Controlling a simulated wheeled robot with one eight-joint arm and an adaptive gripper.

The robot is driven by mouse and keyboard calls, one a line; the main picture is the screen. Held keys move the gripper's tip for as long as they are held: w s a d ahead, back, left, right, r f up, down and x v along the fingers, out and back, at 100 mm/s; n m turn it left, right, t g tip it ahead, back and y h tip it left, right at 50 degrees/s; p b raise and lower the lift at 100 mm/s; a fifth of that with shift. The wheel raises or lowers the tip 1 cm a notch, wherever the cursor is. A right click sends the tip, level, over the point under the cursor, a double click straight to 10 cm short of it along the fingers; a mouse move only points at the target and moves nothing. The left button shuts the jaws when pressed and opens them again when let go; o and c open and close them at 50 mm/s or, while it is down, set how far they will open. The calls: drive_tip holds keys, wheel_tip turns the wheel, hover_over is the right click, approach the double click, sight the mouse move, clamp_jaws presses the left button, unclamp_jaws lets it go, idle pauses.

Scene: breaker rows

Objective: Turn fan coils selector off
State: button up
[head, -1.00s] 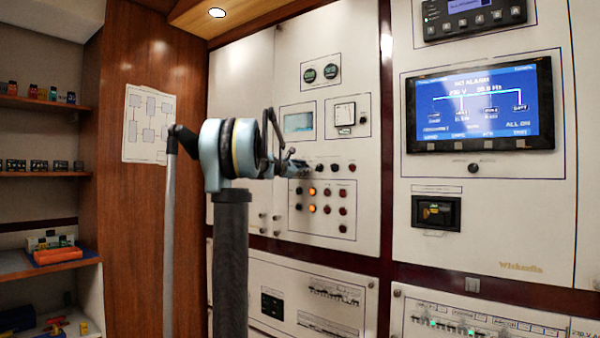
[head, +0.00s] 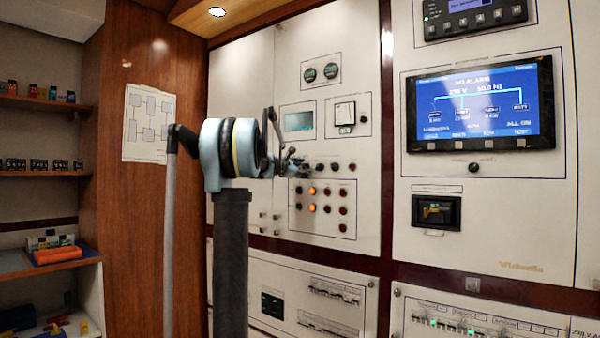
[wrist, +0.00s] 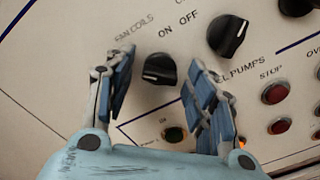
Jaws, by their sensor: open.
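The fan coils selector (wrist: 160,69) is a black rotary knob on the pale panel, under the lettering "FAN COILS" and "ON OFF" in the wrist view. Its white pointer line is hard to make out, so I cannot tell its setting. My gripper (wrist: 154,76) is open, one blue-padded finger on each side of the knob. Neither finger clearly touches it. In the head view my gripper (head: 287,165) is at the panel, and my arm hides the fan coils knob.
Another black knob (wrist: 228,36) is close to the right finger. A red stop button (wrist: 275,93) is to the right. In the head view, a touchscreen (head: 480,105) is on the right panel.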

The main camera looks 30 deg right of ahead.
drive_tip(key=v, duration=1.2)
drive_tip(key=shift+w+f, duration=0.1)
drive_tip(key=s+a+f+m+g+y, duration=0.1)
drive_tip(key=s+a+f+m+y, duration=0.3)
drive_tip(key=s+a+f, duration=0.8)
drive_tip(key=s+a+f+m+g+y, duration=0.2)
drive_tip(key=s+a+f+m+y, duration=0.3)
drive_tip(key=s+a+f, duration=0.8)
drive_tip(key=s+a+f+m+g+y, duration=0.1)
drive_tip(key=s+a+f+m+y, duration=0.3)
drive_tip(key=f, duration=2.3)
drive_tip(key=s+a+y, duration=0.3)
drive_tip(key=s+a, duration=0.5)
drive_tip(key=a, duration=0.4)
drive_tip(key=shift+s+a+g+y, duration=0.3)
drive_tip(key=shift+s+a+g, duration=0.1)
drive_tip(key=shift+w+f, duration=0.2)
drive_tip(key=shift+w, duration=0.25)
